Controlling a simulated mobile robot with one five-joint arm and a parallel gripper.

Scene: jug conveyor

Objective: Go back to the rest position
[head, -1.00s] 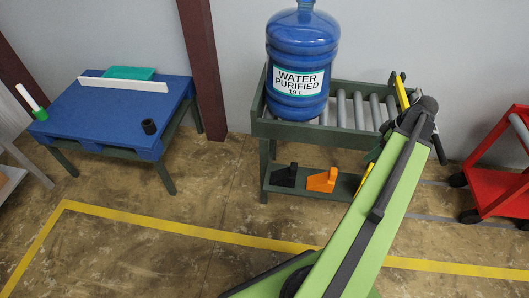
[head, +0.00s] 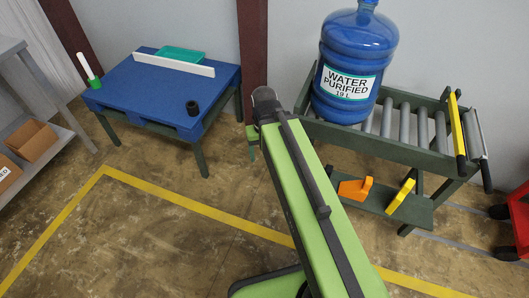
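The blue water jug (head: 356,62), labelled "WATER PURIFIED 19 L", stands upright on the left part of the green roller conveyor (head: 400,152). My light green arm rises from the bottom of the head view to a dark joint left of the jug. No gripper is seen touching the jug.
A blue-topped table (head: 150,95) at left holds a white bar (head: 173,64), a green tray (head: 182,54) and a black cup (head: 192,108). Grey shelving (head: 70,130) stands far left, a red cart (head: 520,225) far right.

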